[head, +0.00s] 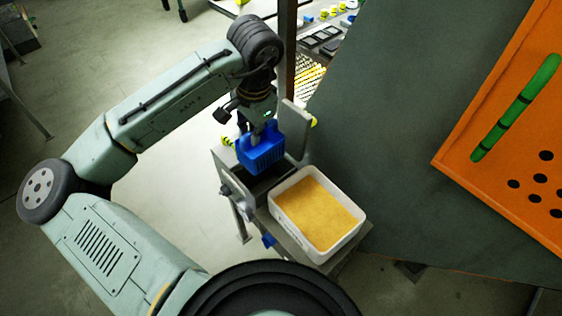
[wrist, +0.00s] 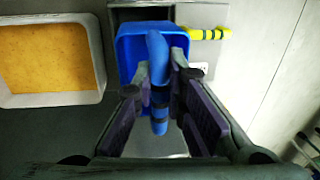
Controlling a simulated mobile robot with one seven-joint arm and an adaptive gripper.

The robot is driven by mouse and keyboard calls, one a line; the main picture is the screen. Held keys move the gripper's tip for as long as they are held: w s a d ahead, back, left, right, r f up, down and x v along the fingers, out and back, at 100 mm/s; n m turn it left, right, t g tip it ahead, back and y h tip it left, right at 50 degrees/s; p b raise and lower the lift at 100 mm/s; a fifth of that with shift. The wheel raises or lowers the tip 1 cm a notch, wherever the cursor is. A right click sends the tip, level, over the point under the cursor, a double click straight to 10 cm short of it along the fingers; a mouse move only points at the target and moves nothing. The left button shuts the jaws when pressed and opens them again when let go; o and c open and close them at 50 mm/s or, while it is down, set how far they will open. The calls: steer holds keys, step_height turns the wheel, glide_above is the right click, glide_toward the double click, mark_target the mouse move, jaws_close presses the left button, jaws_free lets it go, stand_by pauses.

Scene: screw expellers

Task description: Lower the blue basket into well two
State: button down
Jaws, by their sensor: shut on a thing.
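The blue basket (head: 261,157) hangs upright from my gripper (head: 257,130) in the head view, over a dark open well (head: 268,186) in the metal stand. In the wrist view the basket (wrist: 131,48) covers most of a dark opening (wrist: 140,14), whose far strip shows above it. My gripper (wrist: 164,84) is shut on the basket's blue handle (wrist: 157,52), which has dark bands. The basket hides part of the well, and I cannot tell how far its bottom is from the rim. No well number is readable.
A white tub (head: 276,206) of yellow granular material stands right beside the well. A yellow-and-black handle (wrist: 208,34) sticks out beside the basket. An upright grey plate (head: 294,117) rises behind it. A large grey panel (head: 400,130) with an orange board (head: 505,110) fills the right side.

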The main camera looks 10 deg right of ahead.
steer(key=f+b, duration=0.1)
steer(key=f, duration=0.2)
steer(key=f+b, duration=0.1)
steer(key=f, duration=0.1)
steer(key=f+b, duration=0.1)
steer(key=f, duration=0.2)
steer(key=shift+s+d+f, duration=0.1)
steer(key=shift+d+f, duration=0.15)
steer(key=shift+f, duration=0.1)
step_height(320, 180, down, 8)
steer(key=b, duration=0.6)
steer(key=shift+f, duration=0.75)
stand_by(0.5)
steer(key=c, duration=1.6)
jaws_free()
steer(key=shift+o, duration=0.3)
steer(key=o, duration=0.4)
